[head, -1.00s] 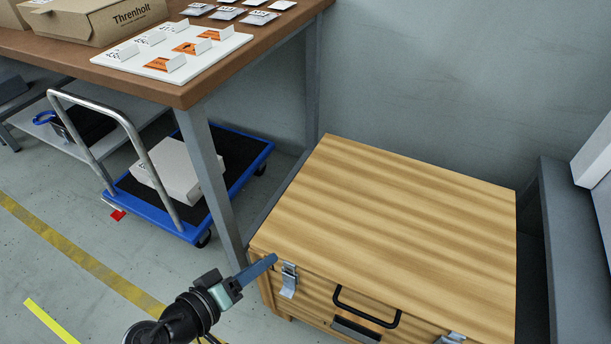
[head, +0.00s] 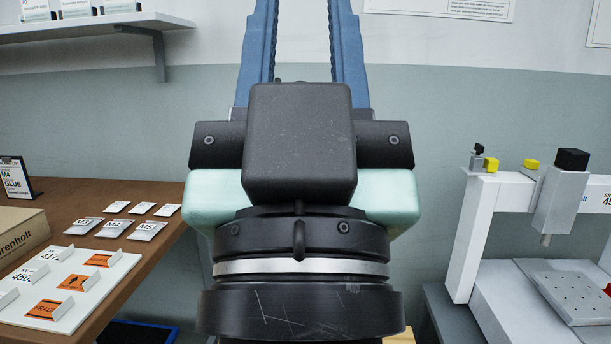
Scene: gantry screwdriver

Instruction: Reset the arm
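My gripper (head: 303,45) stands upright close in front of the head camera and fills the middle of the picture.
At left is a brown table (head: 155,195) with a white label board (head: 85,300), several small packets and a cardboard box (head: 20,235). A wall shelf (head: 110,27) hangs above. At right stands a white gantry machine (head: 478,240) with a grey head (head: 560,200).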

